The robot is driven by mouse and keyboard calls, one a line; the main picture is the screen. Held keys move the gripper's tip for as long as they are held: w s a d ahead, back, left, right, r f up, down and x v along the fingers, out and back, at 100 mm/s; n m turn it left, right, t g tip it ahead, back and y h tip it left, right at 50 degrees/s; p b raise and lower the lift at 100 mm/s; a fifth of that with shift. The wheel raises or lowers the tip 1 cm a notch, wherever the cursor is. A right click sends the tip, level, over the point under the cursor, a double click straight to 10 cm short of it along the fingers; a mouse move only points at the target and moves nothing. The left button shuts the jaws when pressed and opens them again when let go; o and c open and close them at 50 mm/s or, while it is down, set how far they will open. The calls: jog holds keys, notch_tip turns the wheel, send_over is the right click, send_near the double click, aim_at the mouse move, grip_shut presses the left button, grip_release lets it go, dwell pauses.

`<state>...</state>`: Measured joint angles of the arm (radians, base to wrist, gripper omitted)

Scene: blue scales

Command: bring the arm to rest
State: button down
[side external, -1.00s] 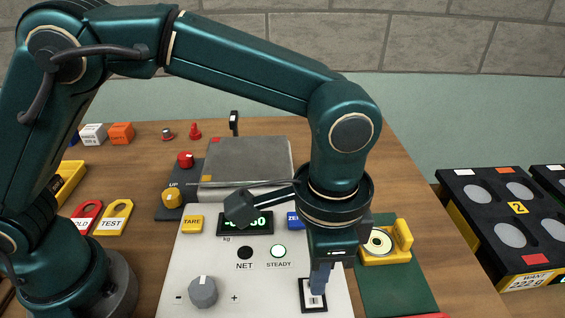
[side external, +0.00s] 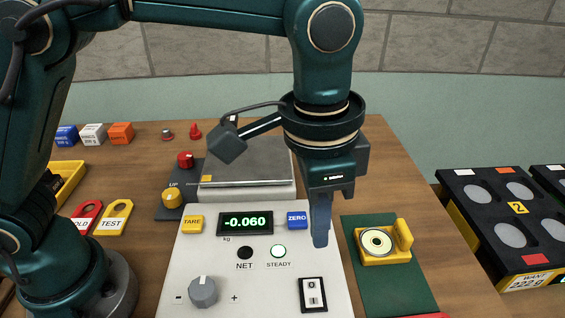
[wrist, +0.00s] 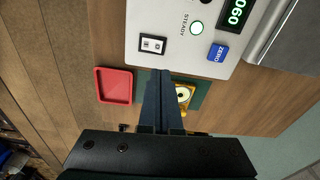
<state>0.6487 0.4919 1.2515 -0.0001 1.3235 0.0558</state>
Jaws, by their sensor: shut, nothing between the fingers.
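My gripper (side external: 320,240) is shut and empty. In the side external view it hangs pointing down above the right part of the scale's white control panel (side external: 206,262), between the blue ZERO button (side external: 297,221) and the black rocker switch (side external: 312,295). In the wrist view my shut fingers (wrist: 161,78) point towards the panel's edge. The scale's display (side external: 245,223) reads -0.060, and the STEADY lamp (side external: 278,251) is lit green. The NET lamp (side external: 244,253) is dark. The grey weighing plate (side external: 245,160) is partly hidden behind my wrist camera.
A yellow holder (side external: 383,245) with a round disc stands on a green mat (side external: 372,290) to the right. A red tray (wrist: 114,85) shows in the wrist view. A black rack (side external: 480,215) is farther right. Orange, white and blue blocks (side external: 92,134) sit at the back left.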

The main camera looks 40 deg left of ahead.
jog(key=s+a+r+n+t, duration=0.1)
jog(key=a+r+n, duration=0.1)
jog(key=a+r, duration=0.3)
jog(key=a+r+n+t, duration=0.2)
jog(key=a, duration=0.5)
jog(key=s+a+f+n+t, duration=0.2)
jog(key=s+a+f+n, duration=0.2)
jog(key=s+a, duration=0.3)
jog(key=shift+s+a+f, duration=0.35)
jog(key=shift+f, duration=0.3)
